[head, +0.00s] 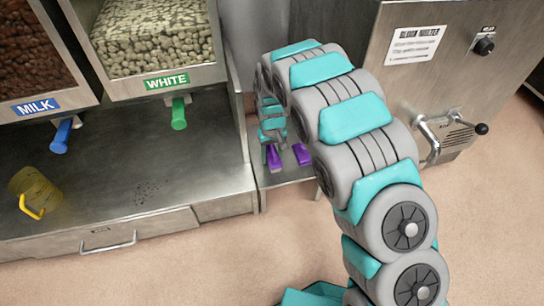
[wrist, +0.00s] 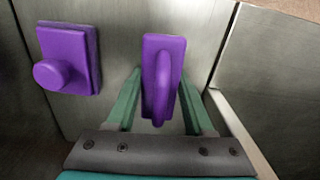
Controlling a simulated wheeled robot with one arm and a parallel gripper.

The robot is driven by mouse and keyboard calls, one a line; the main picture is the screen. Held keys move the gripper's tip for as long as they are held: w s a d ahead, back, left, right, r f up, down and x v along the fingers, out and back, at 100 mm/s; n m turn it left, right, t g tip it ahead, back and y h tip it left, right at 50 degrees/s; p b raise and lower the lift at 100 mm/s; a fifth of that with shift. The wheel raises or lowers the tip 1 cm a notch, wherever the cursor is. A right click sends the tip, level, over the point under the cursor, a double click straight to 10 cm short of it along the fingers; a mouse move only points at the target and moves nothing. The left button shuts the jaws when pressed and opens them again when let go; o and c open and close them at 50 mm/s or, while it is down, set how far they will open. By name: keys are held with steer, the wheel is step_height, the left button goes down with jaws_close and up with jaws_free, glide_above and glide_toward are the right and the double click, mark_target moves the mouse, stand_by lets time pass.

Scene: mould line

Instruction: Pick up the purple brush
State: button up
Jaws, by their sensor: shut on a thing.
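The purple brush (wrist: 163,78) is a narrow purple block with a raised lengthwise grip, between the two green fingers of my gripper (wrist: 163,108) in the wrist view. My gripper is shut on it; no bristles show. In the head view the brush (head: 273,158) shows at the tip of my gripper (head: 272,140), low over a steel surface. I cannot tell whether it still touches that surface.
A second purple block with a round knob (wrist: 66,62) lies beside the brush; it also shows in the head view (head: 302,154). The steel block melter (head: 455,70) stands at the right. MILK and WHITE dispensers (head: 150,40) and a yellow-handled jug (head: 35,190) are left.

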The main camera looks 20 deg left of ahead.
mark_target(272, 147)
jaws_close()
steer(key=shift+r+p, duration=0.35)
steer(key=shift+r, duration=1.5)
steer(key=s+d+r+p, duration=0.1)
steer(key=s+d, duration=0.7)
steer(key=s, duration=0.5)
steer(key=shift+s+r, duration=0.15)
steer(key=shift+s, duration=0.25)
steer(key=shift+d, duration=0.1)
